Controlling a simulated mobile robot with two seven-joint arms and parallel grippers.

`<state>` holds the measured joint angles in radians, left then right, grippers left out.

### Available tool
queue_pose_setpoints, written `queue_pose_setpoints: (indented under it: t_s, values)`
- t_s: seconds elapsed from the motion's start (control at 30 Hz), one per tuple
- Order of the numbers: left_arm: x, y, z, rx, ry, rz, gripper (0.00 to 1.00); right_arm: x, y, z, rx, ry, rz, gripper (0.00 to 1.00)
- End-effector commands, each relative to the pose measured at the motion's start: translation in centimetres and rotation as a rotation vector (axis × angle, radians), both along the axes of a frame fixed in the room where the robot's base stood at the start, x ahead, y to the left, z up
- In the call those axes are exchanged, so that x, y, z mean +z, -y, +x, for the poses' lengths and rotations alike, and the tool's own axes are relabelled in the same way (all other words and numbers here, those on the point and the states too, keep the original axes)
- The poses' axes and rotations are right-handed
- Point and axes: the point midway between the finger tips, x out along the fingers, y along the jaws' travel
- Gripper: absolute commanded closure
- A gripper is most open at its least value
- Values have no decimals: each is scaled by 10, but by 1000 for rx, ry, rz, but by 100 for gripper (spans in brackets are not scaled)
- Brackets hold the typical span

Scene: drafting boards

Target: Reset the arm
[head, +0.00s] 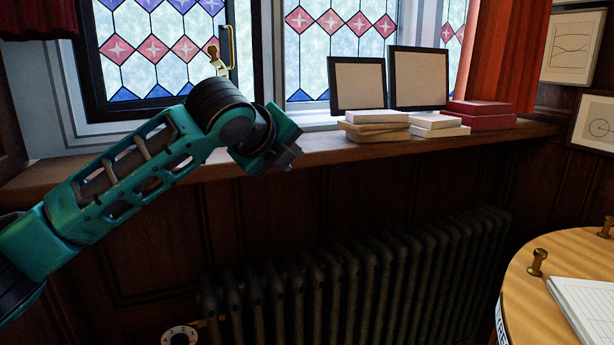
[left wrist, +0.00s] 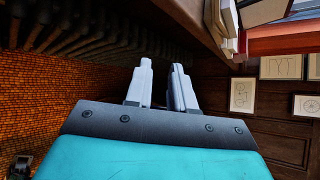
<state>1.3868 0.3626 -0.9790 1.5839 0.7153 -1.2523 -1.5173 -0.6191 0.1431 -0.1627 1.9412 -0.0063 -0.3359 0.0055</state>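My left arm (head: 130,170), teal and black, reaches in from the left in the head view. It is bent in front of the window sill. My left gripper (head: 287,152) is at its end, just in front of the sill edge, and its fingers are hard to make out there. In the left wrist view the gripper (left wrist: 162,82) shows two pale grey fingers standing apart, with a narrow empty gap between them. It holds nothing. My right arm and gripper are in neither view.
The wooden sill (head: 500,138) carries cream books (head: 376,128), red boxes (head: 480,114) and two dark frames (head: 358,84). A black radiator (head: 370,285) stands below. A window handle (head: 228,48) is behind my arm. A round table (head: 540,290) is at lower right.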

Motion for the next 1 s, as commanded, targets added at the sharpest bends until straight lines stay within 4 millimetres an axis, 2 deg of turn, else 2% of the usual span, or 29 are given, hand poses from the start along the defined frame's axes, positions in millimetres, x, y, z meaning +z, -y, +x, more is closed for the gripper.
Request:
queue_pose_setpoints:
  t_s: [0.03, 0.1, 0.3, 0.47, 0.77, 1.0]
  values:
    - [-27, 7, -2, 6, -44, -81, 77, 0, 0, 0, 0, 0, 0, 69]
    - [-56, 13, -4, 28, -92, -196, 77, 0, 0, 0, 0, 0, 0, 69]
    - [-134, 22, -18, 122, -236, -518, 77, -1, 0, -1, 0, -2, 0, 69]
    - [-193, 19, -37, 236, -350, -765, 77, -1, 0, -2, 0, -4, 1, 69]
    - [-300, -12, -91, 526, -528, -1188, 77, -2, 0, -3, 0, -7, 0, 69]
    - [-379, -55, -157, 811, -606, -1466, 77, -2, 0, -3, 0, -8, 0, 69]
